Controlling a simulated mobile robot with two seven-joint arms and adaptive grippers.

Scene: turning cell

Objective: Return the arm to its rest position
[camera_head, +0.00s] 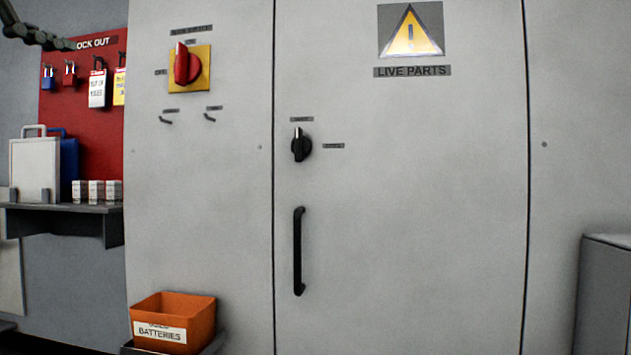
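Neither of my grippers shows in the head view, and I see no arm that I can be sure is mine. A grey electrical cabinet (400,230) fills the middle of the view, with its door closed. A red rotary switch (187,64) on a yellow plate is on its upper left, with its handle upright. A small black knob (301,145) and a vertical black handle (299,251) are on the door.
A dark segmented piece (38,38) reaches in at the top left; I cannot tell what it belongs to. A red lockout board (98,135) with padlocks and tags hangs above a shelf (72,209). An orange batteries bin (172,318) and a grey box (605,295) stand low.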

